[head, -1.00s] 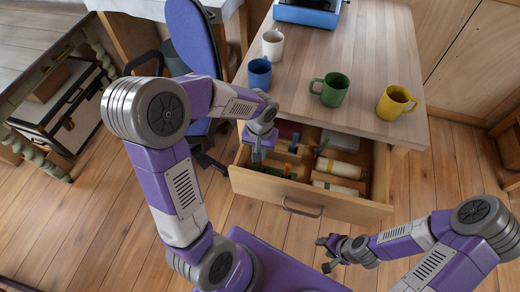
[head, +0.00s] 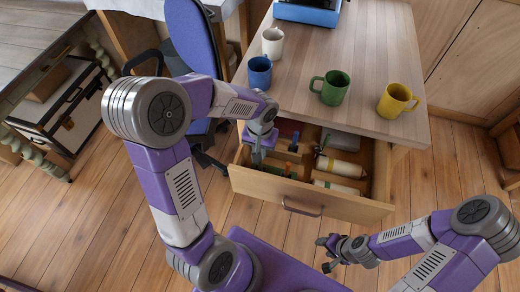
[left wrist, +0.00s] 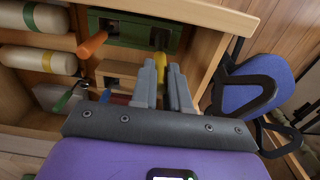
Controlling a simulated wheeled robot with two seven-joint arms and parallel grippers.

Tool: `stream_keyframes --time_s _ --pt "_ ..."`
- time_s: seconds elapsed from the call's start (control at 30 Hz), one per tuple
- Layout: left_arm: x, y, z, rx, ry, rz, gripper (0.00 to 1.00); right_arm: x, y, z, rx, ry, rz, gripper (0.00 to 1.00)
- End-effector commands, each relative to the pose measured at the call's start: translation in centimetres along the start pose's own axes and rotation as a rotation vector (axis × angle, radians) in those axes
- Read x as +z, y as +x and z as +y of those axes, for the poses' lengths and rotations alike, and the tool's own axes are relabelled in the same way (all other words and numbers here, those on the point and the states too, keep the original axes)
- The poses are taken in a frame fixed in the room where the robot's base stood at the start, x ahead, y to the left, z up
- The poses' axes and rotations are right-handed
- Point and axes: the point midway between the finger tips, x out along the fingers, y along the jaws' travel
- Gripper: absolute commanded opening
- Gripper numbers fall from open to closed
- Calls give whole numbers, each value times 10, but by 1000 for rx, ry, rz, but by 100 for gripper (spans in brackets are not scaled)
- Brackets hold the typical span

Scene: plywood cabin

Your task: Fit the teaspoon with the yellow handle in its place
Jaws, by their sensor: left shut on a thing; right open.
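The teaspoon's yellow handle (left wrist: 160,39) shows at the fingertips of my left gripper (left wrist: 160,72) in the left wrist view. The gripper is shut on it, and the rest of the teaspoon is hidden. In the head view my left gripper (head: 257,154) reaches down into the left part of the open drawer (head: 290,197). Beyond the fingers, in the left wrist view, lies a green recessed holder (left wrist: 125,32), with an orange handle (left wrist: 93,43) beside it. I cannot tell whether the teaspoon touches the holder. My right gripper (head: 327,254) is open and empty, outside the drawer.
Cream rolls (head: 339,167) lie in the drawer's right part. White (head: 272,42), blue (head: 259,72), green (head: 331,88) and yellow (head: 396,101) mugs stand on the table (head: 370,40) above. A blue chair (head: 192,38) stands left of the drawer. Floor in front is clear.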

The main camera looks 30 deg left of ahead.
Motion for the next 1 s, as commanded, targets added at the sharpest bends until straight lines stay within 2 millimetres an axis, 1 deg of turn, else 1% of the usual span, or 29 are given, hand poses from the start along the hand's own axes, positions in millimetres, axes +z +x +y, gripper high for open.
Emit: stream_keyframes --time_s 0.37,1.0 --pt "0 1 0 0 0 0 0 0 1 0 0 0 0 49" --pt "0 17 0 0 0 0 0 -1 14 5 0 0 0 49"
